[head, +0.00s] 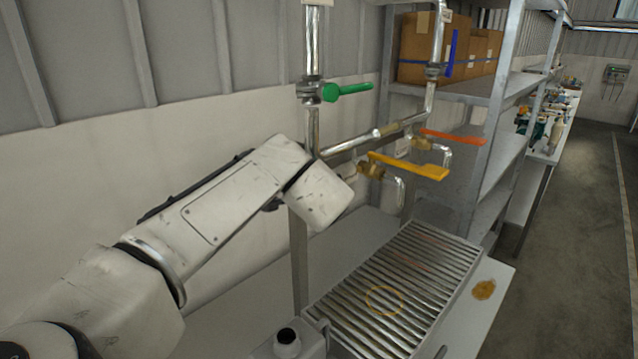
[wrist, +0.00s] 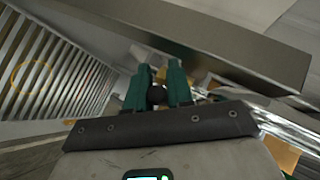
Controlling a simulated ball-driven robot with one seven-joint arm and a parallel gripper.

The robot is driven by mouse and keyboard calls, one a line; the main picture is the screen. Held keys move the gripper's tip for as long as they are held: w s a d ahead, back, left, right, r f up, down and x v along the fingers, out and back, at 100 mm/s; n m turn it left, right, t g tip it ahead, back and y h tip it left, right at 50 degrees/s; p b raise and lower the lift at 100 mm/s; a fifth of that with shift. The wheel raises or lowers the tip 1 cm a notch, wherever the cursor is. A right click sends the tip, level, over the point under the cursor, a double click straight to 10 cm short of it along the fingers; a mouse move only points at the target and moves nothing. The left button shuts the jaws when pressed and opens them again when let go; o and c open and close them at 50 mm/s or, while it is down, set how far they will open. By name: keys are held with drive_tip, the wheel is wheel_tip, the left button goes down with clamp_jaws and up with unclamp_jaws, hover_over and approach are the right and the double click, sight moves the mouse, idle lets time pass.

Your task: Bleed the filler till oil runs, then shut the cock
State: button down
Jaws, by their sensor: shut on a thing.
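My gripper (wrist: 157,84) is shut on a small dark round knob (wrist: 156,96), which shows between its teal fingers in the wrist view. In the head view my wrist hides the fingers and the knob. Beside my wrist, a brass cock with a long yellow lever (head: 408,166) carries a bent metal spout (head: 401,190). A similar cock with an orange-red lever (head: 453,137) stands behind it. A green lever (head: 347,90) and a blue lever (head: 453,54) sit on the upright pipes. I see no oil running from the spouts.
A slatted metal grate (head: 330,309) with a yellow ring mark (head: 383,300) lies below the spouts. An orange-brown stain (head: 484,289) is on the bench beside it. A black-capped container (head: 287,341) stands in front. Shelving with cardboard boxes (head: 425,45) is behind; the right floor is clear.

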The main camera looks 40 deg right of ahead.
idle(0.3)
drive_tip(key=c, duration=1.1)
unclamp_jaws()
drive_tip(key=shift+f, duration=0.1)
drive_tip(key=s+a+f+n+t+h+b, duration=0.5)
drive_tip(key=s+n+h+b, duration=0.1)
drive_tip(key=b, duration=1.5)
drive_tip(key=shift+s+f+n+t+h, duration=0.4)
drive_tip(key=shift+s+n, duration=0.1)
drive_tip(key=shift+n, duration=0.2)
drive_tip(key=shift+r, duration=0.1)
